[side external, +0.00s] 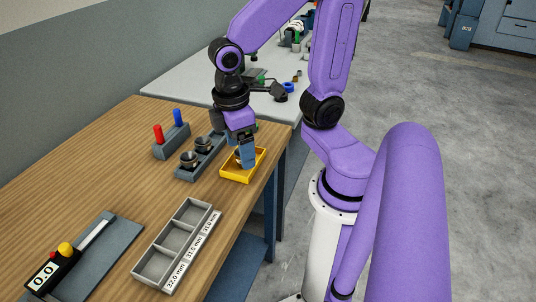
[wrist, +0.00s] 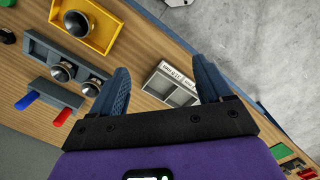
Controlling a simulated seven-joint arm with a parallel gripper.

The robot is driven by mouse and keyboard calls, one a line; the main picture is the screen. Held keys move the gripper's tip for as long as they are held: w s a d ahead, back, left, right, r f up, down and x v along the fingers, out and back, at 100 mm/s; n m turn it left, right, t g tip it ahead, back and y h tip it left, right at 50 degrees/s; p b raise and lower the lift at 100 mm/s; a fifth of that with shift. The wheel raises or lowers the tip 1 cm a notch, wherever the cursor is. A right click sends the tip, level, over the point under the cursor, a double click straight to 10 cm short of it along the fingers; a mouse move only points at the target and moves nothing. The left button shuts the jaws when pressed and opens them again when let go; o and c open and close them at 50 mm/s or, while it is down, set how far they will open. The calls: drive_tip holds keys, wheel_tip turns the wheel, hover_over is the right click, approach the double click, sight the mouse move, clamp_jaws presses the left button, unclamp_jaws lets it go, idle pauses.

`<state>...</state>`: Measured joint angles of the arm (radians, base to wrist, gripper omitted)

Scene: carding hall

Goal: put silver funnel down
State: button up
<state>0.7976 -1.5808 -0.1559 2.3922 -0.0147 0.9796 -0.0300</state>
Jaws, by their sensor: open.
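A silver funnel (wrist: 76,22), dark in its middle, sits in the yellow tray (wrist: 110,38) in the wrist view. In the side external view, my fingers partly hide the inside of this tray (side external: 232,178). My gripper (side external: 247,160) is open, its blue fingers pointing down and overlapping the tray in that view. In the wrist view, my gripper (wrist: 158,68) has nothing between its fingers, and the tray lies off to their left. Two similar funnels, one (wrist: 62,71) and another (wrist: 91,87), sit in a grey holder (wrist: 40,47).
A grey three-compartment box (side external: 137,268) with size labels stands near the table's front edge. A block with red and blue pegs (side external: 172,145) stands behind the funnel holder. A gauge with a 0.0 display (side external: 50,272) is at lower left. The table's middle is clear.

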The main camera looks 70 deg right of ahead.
drive_tip(key=s+a+n+y, duration=0.1)
drive_tip(key=s+n, duration=0.2)
drive_tip(key=s, duration=0.4)
drive_tip(key=shift+a+r+t, duration=0.15)
drive_tip(key=shift+a+t, duration=0.05)
drive_tip(key=shift+t, duration=0.1)
idle(0.9)
